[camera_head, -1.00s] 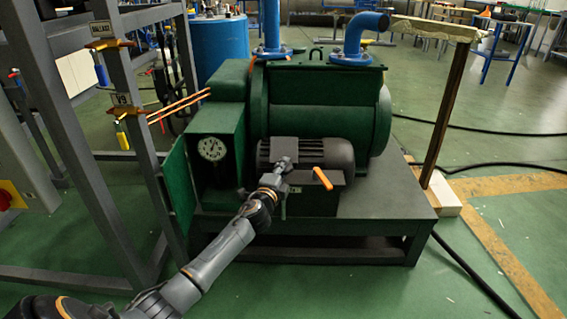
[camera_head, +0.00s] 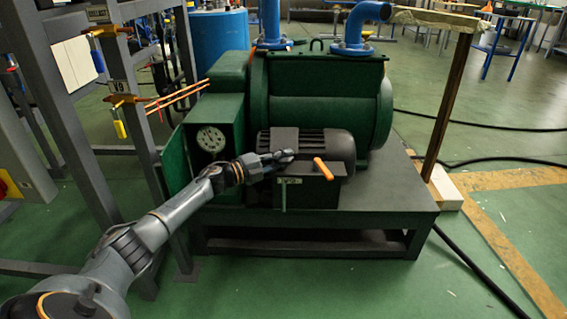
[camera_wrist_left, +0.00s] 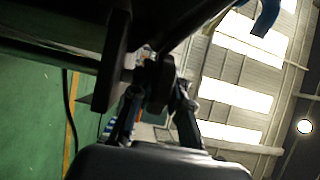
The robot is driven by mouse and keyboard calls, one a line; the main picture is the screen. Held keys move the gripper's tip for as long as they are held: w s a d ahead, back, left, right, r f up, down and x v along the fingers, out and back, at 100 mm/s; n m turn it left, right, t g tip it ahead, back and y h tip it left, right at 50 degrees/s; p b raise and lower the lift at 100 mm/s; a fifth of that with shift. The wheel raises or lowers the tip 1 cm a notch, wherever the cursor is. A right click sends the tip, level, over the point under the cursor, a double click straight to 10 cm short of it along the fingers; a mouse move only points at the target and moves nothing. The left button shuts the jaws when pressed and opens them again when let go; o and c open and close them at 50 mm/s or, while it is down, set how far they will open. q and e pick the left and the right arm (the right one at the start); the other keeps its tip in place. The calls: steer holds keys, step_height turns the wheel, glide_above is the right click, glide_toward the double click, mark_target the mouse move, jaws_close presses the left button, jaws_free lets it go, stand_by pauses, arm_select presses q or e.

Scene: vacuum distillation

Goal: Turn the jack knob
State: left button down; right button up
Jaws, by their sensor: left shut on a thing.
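My left gripper (camera_head: 284,156) reaches in from the left to the front of the black motor (camera_head: 335,148) on the green pump. In the left wrist view my left gripper (camera_wrist_left: 155,95) is shut on a dark round knob (camera_wrist_left: 158,82) on a short stem beside a dark plate. I take this to be the jack knob; in the head view the fingers and dark motor hide it. An orange handle (camera_head: 323,169) sticks out just right of the fingertips, apart from them. My right gripper is not in view.
The green pump (camera_head: 318,105) stands on a dark low table (camera_head: 390,205). A dial gauge (camera_head: 211,139) is left of my gripper. A grey frame with tagged valves (camera_head: 120,97) stands at the left. A wooden post (camera_head: 448,105) is at the right. The green floor in front is clear.

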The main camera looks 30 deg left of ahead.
arm_select(q)
steer(key=shift+f+h, duration=0.1)
steer(key=shift+h, duration=0.2)
steer(key=c, duration=1.6)
jaws_free()
steer(key=shift+o, duration=0.2)
steer(key=v, duration=1.2)
